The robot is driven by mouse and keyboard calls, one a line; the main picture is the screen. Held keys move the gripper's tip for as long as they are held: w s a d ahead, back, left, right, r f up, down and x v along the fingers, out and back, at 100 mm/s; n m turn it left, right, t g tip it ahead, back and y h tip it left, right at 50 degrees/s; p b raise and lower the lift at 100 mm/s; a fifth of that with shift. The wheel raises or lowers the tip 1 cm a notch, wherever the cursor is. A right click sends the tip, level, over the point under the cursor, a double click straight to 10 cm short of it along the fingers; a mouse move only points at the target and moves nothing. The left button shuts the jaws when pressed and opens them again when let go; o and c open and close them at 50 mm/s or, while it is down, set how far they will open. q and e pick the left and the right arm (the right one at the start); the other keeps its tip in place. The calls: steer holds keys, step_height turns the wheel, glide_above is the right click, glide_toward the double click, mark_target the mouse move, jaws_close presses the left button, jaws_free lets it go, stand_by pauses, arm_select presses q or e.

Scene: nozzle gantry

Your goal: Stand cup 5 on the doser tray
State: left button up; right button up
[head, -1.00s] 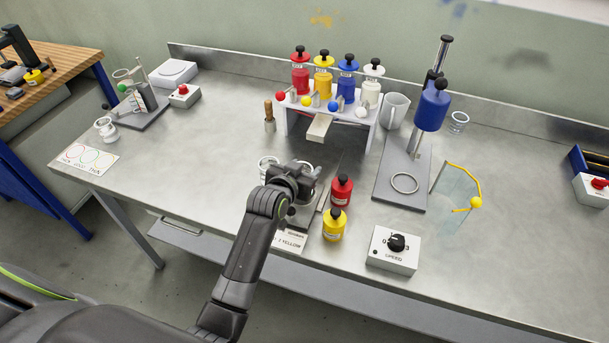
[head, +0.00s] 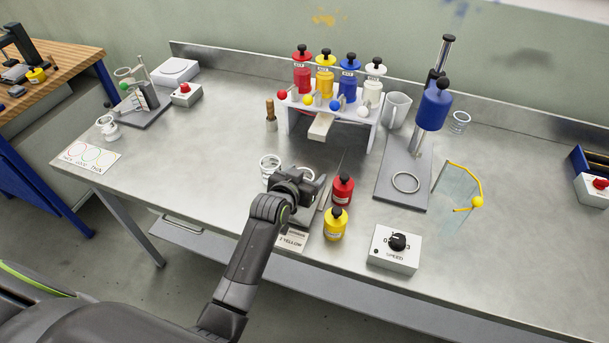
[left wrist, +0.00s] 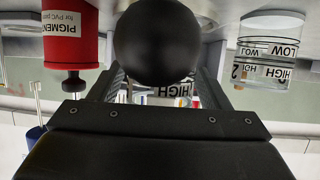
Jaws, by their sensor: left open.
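My left gripper (head: 303,184) is open, low over the front middle of the bench. In the left wrist view a clear cup (left wrist: 150,98) with a HIGH mark shows between its fingers, partly hidden by a dark round shape; I cannot tell if they touch it. Its number is not readable. A second clear cup (head: 270,166) stands just left of the gripper; it seems to be the cup marked LOW, HIGH and 2 at the right of the left wrist view (left wrist: 268,50). The pale doser tray (head: 320,127) sticks out, empty, below the white doser rack (head: 291,122). My right gripper is not in view.
A red pigment bottle (head: 342,190) and a yellow one (head: 335,224) stand close to the gripper's right. A speed box (head: 393,255) sits at the front edge. A wooden-handled tool (head: 270,112) stands left of the rack.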

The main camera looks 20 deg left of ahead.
arm_select(q)
steer(key=shift+r, duration=0.2)
steer(key=b+v, duration=0.1)
steer(key=v, duration=1.1)
